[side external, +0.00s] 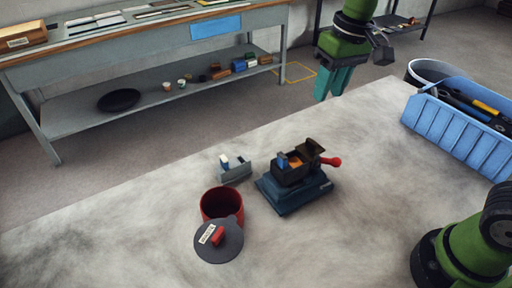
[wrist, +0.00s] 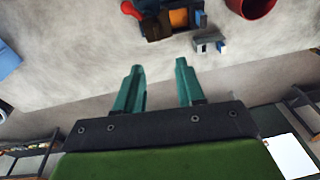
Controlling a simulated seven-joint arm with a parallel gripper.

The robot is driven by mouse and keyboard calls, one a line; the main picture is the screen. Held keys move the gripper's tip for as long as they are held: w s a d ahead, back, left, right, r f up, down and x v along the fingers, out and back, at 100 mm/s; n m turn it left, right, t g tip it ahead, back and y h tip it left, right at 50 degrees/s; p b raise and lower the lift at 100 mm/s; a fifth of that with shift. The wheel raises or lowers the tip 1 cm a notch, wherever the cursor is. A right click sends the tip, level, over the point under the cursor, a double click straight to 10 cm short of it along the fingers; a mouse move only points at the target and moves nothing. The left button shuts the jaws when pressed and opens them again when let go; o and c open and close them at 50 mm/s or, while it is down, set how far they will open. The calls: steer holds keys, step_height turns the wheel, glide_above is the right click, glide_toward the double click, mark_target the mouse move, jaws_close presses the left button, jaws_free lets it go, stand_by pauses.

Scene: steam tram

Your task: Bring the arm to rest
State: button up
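My gripper (side external: 333,80) is at the top of the side external view, beyond the far edge of the work table and well clear of the objects on it. In the wrist view its two teal fingers (wrist: 160,88) stand apart with nothing between them. A dark steam-tram-like device on a blue base (side external: 293,195) with a red knob (side external: 331,161) stands on the table, its lid raised, with an orange and a blue piece inside. It shows at the top of the wrist view (wrist: 168,20).
A small grey holder (side external: 235,172), a red pot (side external: 222,203) and a dark labelled lid (side external: 218,240) leaning at the pot stand nearby. A blue tool crate (side external: 456,132) is at the right. A grey workbench (side external: 150,65) stands behind. Much of the table is clear.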

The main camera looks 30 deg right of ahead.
steer(key=s+d+m+t, duration=0.1)
steer(key=s+d+t, duration=0.1)
steer(key=s, duration=0.4)
steer(key=s+d+f+m+t+y, duration=0.1)
steer(key=s+d+m+t, duration=0.1)
steer(key=s, duration=0.4)
steer(key=shift+s+d+f+m+t, duration=0.3)
steer(key=shift+d+t, duration=0.1)
steer(key=shift+t, duration=0.4)
